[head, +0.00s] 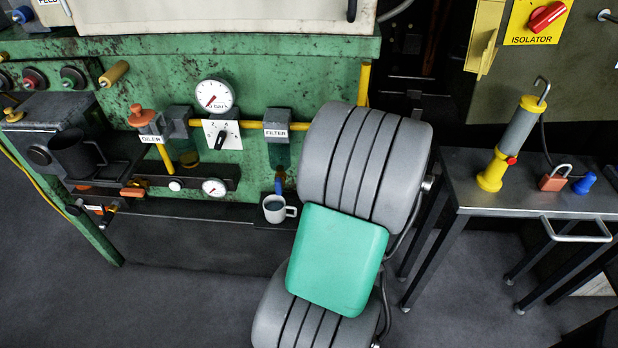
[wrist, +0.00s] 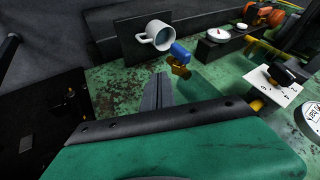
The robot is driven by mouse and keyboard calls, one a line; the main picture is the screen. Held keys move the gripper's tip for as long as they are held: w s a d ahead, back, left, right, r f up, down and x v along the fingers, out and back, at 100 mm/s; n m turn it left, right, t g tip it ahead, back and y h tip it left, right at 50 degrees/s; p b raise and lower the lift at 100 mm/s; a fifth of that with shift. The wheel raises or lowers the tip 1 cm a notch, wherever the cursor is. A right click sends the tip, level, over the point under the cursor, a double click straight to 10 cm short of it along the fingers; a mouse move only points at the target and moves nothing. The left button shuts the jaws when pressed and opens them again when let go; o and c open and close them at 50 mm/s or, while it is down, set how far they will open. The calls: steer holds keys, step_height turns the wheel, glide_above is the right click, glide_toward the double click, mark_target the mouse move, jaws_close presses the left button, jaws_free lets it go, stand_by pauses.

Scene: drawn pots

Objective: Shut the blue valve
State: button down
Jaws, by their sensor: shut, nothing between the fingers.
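The blue valve (head: 278,186) hangs under the filter (head: 278,150) on the green machine in the head view. It also shows in the wrist view (wrist: 180,52), where its blue handle joins a brass body (wrist: 180,71). I cannot tell the handle's exact angle to the body. My gripper (wrist: 161,77) is shut and empty. Its fingertips appear just left of and below the brass body in the wrist view, apart from the blue handle. In the head view my arm hides the gripper.
A white mug (head: 274,209) stands below the valve, close beside it; it also shows in the wrist view (wrist: 160,35). A selector dial (head: 222,134) and pressure gauge (head: 214,96) sit left of the filter. A side table (head: 530,198) stands at the right.

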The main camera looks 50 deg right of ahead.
mark_target(279, 186)
steer(key=w+a+f, duration=0.2)
steer(key=w+f, duration=0.3)
steer(key=w, duration=0.2)
steer(key=shift+w+a+f, duration=0.15)
steer(key=shift+a, duration=0.05)
